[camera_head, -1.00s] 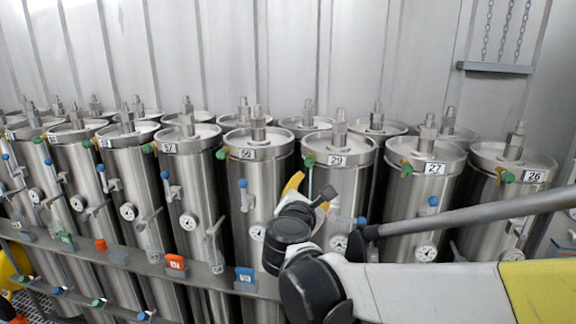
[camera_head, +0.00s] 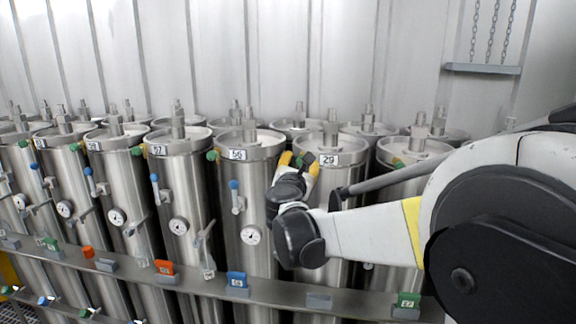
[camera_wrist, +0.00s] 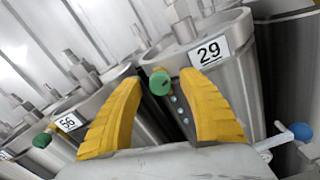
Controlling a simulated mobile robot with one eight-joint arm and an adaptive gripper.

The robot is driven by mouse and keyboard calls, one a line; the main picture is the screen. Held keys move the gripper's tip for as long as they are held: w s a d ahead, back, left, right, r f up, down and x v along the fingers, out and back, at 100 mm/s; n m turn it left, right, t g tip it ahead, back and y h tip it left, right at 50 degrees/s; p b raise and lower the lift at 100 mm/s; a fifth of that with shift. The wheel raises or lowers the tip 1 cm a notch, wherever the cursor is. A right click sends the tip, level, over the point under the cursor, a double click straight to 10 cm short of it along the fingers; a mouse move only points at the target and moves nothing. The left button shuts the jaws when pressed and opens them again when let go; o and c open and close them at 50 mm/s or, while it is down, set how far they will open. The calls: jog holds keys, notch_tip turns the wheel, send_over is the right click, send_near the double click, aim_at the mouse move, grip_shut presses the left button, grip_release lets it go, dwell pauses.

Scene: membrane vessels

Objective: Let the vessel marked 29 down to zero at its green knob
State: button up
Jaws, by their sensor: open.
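The vessel marked 29 is a steel cylinder with a flanged lid; its label (camera_head: 328,160) shows beside my gripper in the head view and its number plate (camera_wrist: 209,52) is clear in the wrist view. Its green knob (camera_wrist: 160,82) sits on the rim left of the plate. My gripper (camera_wrist: 161,88) is open, its yellow fingers on either side of the knob, with gaps visible. I cannot tell how deep the knob lies between them. In the head view my gripper (camera_head: 299,163) is at the lid's front left. The vessel's gauge is hidden by my arm.
A blue-tipped handle (camera_wrist: 301,131) stands right of the fingers in the wrist view. The neighbouring vessel (camera_head: 240,185) has its own green knob (camera_wrist: 42,140). A rail (camera_head: 200,280) with coloured tags runs low in front of the row.

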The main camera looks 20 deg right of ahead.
grip_shut()
dwell(0.3)
jog(key=m+p, duration=0.2)
jog(key=m, duration=0.3)
jog(key=shift+r, duration=0.1)
jog(key=m+p, duration=0.1)
jog(key=m, duration=0.4)
jog(key=m+p, duration=0.1)
jog(key=m, duration=0.4)
jog(key=shift+m, duration=0.4)
jog(key=m, duration=0.5)
jog(key=shift+p, duration=0.35)
jog(key=shift+m, duration=0.4)
